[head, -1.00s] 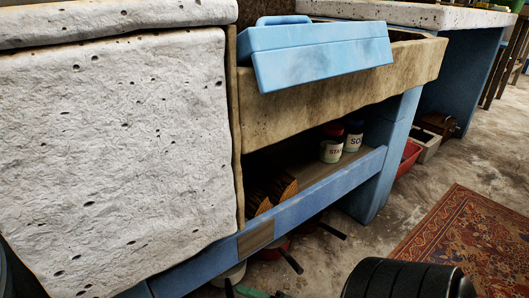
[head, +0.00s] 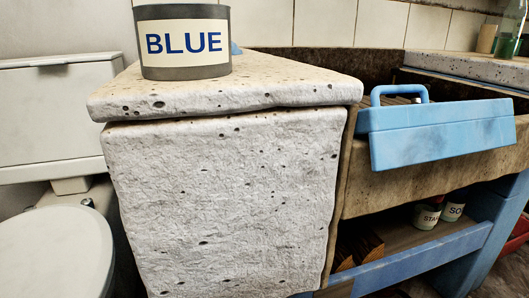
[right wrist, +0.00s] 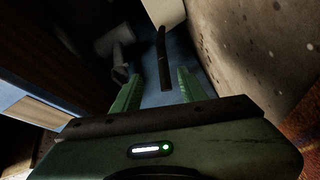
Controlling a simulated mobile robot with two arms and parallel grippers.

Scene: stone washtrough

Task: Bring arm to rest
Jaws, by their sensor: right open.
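My right gripper (right wrist: 156,88) shows in the right wrist view, with its two green fingers spread apart. I see nothing between the fingertips. A dark bar (right wrist: 164,60) lies beyond them, but I cannot tell how far off. Neither gripper shows in the head view, and my left gripper is in no view.
In the head view, a can labelled BLUE (head: 186,43) stands on a pale stone block (head: 222,200). A blue toolbox (head: 440,132) rests on the trough (head: 375,192). Jars (head: 427,215) sit on the shelf below. A toilet (head: 56,245) stands left.

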